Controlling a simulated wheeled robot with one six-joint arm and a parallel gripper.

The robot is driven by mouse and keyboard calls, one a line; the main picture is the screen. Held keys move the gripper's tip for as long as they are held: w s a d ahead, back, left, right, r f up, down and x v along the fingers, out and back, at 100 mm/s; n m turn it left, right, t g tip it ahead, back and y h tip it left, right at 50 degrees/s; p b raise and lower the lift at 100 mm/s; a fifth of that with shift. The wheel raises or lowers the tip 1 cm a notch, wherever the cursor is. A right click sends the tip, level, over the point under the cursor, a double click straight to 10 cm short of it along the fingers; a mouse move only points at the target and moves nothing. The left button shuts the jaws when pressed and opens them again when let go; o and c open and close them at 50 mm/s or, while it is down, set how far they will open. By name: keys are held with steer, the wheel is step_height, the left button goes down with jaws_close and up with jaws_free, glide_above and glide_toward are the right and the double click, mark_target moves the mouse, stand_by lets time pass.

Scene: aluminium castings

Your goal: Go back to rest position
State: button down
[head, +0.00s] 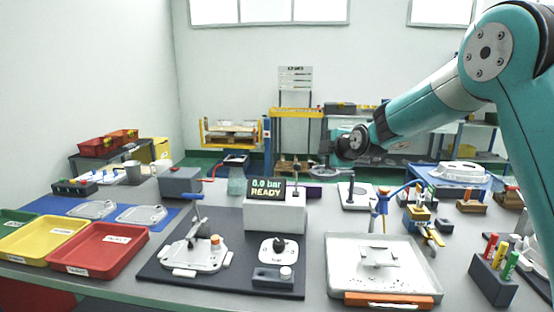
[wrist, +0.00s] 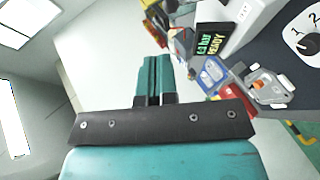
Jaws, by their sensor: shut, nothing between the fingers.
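My arm reaches in from the right in the head view, and its wrist is raised above the back of the workbench (head: 335,222). My gripper (wrist: 151,60) shows in the wrist view as two teal fingers side by side, shut with nothing between them. In the head view its fingers are small and hard to make out. The gripper is clear of the bench objects. A display box (head: 275,213) reading "0.0 bar READY" stands on the dark mat (head: 225,275), and it also shows tilted in the wrist view (wrist: 210,40).
A red tray (head: 98,262) and a yellow tray (head: 40,252) are at the left. A casting fixture (head: 196,258) and a dial (head: 279,250) sit on the mat. A metal tray (head: 410,255) is at right front, beside a marker holder (head: 492,283).

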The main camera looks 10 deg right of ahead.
steer(key=s+a+m+g+y, duration=0.1)
steer(key=s+a+m+g, duration=0.15)
steer(key=s+a, duration=0.55)
steer(key=s+a+m+g+y, duration=0.2)
steer(key=s+a+g, duration=0.2)
steer(key=s, duration=0.8)
steer(key=s+a+f+m+g, duration=0.1)
steer(key=s+m+g, duration=0.1)
steer(key=s, duration=1)
steer(key=s+a+f+m+g+h, duration=0.1)
steer(key=s+f+m+g, duration=0.1)
steer(key=s, duration=1.1)
steer(key=shift+s+m+g, duration=0.3)
steer(key=shift+m+g, duration=0.55)
steer(key=shift+g, duration=0.2)
